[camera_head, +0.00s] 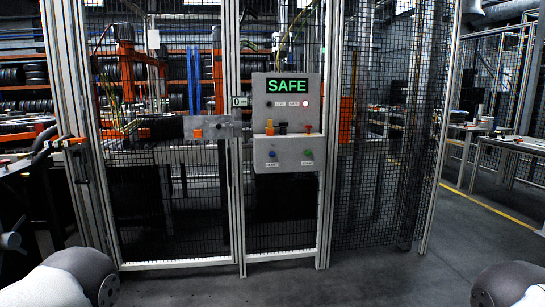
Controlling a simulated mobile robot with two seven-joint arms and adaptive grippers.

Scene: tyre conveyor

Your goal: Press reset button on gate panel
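The grey gate panel (287,88) is mounted upright on the mesh gate, a little right of centre. A green-lit SAFE display (287,85) is at its top, with a lit white-red lamp (305,103) below. On the lower box, a blue button (272,154) sits at the left above a small label that seems to read RESET. A green button (308,153) sits at the right above another label. Neither gripper shows; only rounded grey parts of my arms are at the bottom left and bottom right, well apart from the panel.
Orange, black and red controls (308,128) stand on the panel's ledge. A mesh fence (385,150) with metal posts extends to both sides. Tyre racks (35,75) and orange machinery are behind it. Tables (515,144) stand at the right. The grey floor (400,275) in front is clear.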

